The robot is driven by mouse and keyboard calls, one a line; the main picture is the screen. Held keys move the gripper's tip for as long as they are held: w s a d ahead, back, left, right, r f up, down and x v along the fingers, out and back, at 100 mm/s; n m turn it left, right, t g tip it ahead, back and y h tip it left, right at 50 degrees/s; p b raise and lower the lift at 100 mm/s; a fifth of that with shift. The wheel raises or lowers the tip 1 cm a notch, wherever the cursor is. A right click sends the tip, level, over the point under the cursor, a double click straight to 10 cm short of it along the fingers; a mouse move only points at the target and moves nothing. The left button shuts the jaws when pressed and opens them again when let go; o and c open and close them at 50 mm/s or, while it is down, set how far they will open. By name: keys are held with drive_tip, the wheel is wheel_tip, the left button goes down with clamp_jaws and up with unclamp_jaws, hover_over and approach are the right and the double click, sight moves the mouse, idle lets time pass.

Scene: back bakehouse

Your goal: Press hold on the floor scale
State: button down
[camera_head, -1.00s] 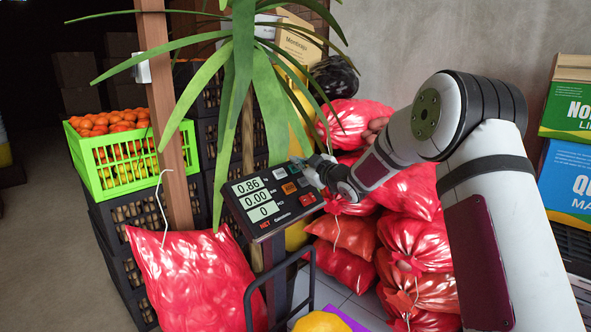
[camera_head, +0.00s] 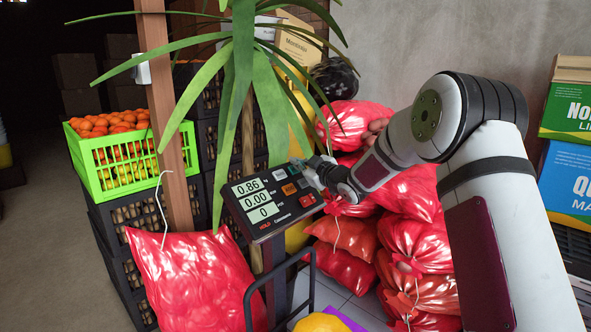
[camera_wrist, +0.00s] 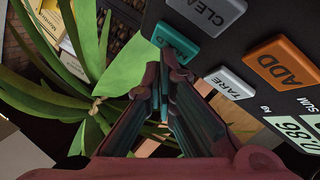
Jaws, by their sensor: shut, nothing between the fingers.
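The scale's black display head (camera_head: 268,222) stands tilted on a post left of centre in the head view. Its screen shows 0.86, 0.00 and 0, with a red HOLD word below. My gripper (camera_head: 303,166) is shut and empty, its fingertips at the panel's upper right edge. In the wrist view the shut fingertips (camera_wrist: 174,62) are at a teal button (camera_wrist: 178,42), overlapping its lower part. Its lettering is partly hidden; touching or just above cannot be told. Grey CLEAR (camera_wrist: 210,10) and TARE (camera_wrist: 230,83) buttons and an orange ADD button (camera_wrist: 281,66) are beside it.
A long-leaved plant (camera_head: 243,80) hangs close to the display and gripper. Red sacks (camera_head: 415,245) are piled behind, and another red sack (camera_head: 195,280) stands at left. A green crate of oranges (camera_head: 125,165) sits on dark crates. A black rail (camera_head: 312,280) rises in front.

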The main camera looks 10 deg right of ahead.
drive_tip(key=shift+s+d+r, duration=0.2)
drive_tip(key=shift+s+r, duration=0.1)
drive_tip(key=shift+r, duration=0.15)
drive_tip(key=shift+s+d+r+p, duration=0.35)
drive_tip(key=shift+s+r+p, duration=0.15)
drive_tip(key=shift+r, duration=0.1)
drive_tip(key=shift+s+d+r+p, duration=0.3)
drive_tip(key=shift+s+r+p, duration=0.1)
drive_tip(key=shift+r+p, duration=0.2)
drive_tip(key=shift+s+d+r+p, duration=0.35)
drive_tip(key=shift+s+r+p, duration=0.1)
drive_tip(key=shift+r, duration=0.2)
